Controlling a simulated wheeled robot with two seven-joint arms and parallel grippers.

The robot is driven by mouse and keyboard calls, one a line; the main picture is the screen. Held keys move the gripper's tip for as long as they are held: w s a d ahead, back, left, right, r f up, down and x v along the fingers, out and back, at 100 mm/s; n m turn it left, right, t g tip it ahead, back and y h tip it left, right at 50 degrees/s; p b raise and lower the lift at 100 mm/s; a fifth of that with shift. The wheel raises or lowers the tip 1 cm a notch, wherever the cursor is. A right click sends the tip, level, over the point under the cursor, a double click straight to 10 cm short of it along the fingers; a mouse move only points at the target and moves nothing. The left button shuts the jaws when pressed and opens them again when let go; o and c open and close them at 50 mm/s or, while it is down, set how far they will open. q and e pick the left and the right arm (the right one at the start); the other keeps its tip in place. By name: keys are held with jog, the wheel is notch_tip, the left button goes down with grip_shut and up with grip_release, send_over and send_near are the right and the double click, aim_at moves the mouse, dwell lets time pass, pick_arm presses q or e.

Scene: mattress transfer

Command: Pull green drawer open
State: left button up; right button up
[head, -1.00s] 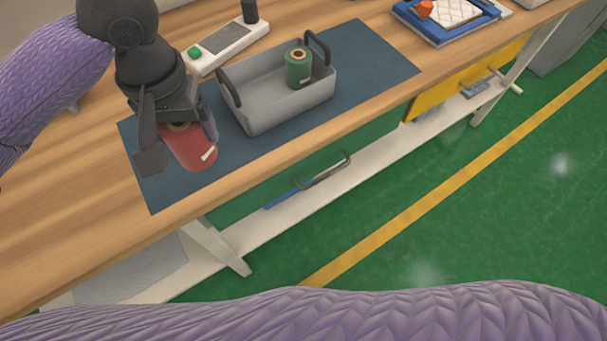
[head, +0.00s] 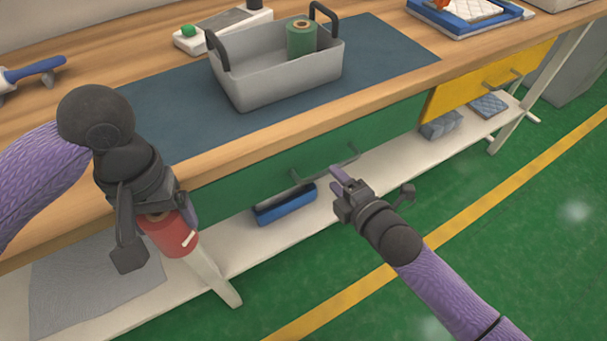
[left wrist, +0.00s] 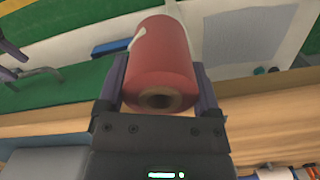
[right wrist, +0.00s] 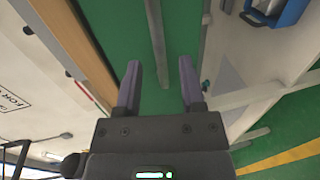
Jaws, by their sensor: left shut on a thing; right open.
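The green drawer (head: 235,178) is under the tabletop, its front flush below the wooden edge and apparently shut. Its grey bar handle (head: 343,160) runs along the front. My right gripper (head: 338,177) is open just in front of the handle. In the right wrist view, the handle (right wrist: 155,40) runs toward the gap between the open fingers (right wrist: 160,85), with the green drawer front (right wrist: 110,35) behind. My left gripper (head: 158,212) is shut on a red spool (head: 172,236), held in front of the table edge. The red spool (left wrist: 160,60) fills the left wrist view.
A grey basket (head: 275,80) with a green spool (head: 301,40) stands on the dark mat (head: 385,65). A yellow drawer (head: 455,90) is to the right. A blue bin (head: 285,205) sits on the lower shelf. The green floor ahead is open.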

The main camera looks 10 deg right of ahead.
aim_at(326, 171)
jog(key=b+x, duration=0.1)
jog(key=x, duration=0.3)
grip_shut()
dwell(1.4)
